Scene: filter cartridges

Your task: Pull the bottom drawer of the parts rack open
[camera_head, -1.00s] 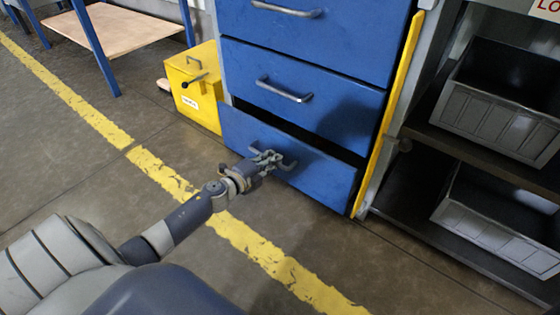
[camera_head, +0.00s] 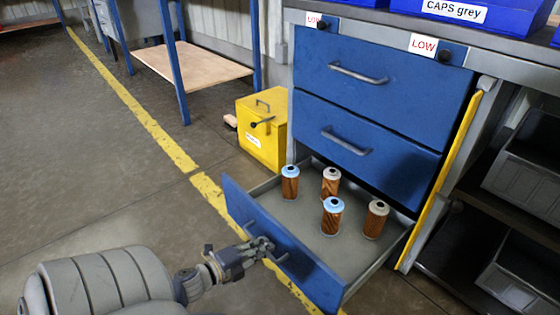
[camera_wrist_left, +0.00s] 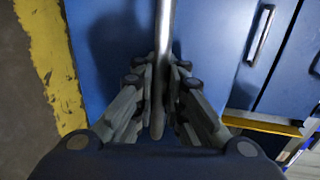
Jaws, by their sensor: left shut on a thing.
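The blue parts rack (camera_head: 372,88) has its bottom drawer (camera_head: 285,250) pulled well out, with its grey floor in view. Several filter cartridges stand upright inside, brown with blue or pale caps, such as a blue-capped one (camera_head: 332,216) and a pale-capped one (camera_head: 376,219). My left gripper (camera_head: 268,248) is at the front of this drawer, shut on its handle (camera_head: 282,257). In the left wrist view the fingers (camera_wrist_left: 157,85) close around the grey handle bar (camera_wrist_left: 165,30). My right gripper is not in view.
A yellow box (camera_head: 262,135) stands on the floor left of the rack. Shelves with grey bins (camera_head: 528,170) are at the right. The two drawers above are shut. Floor left of the yellow line (camera_head: 150,120) is clear.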

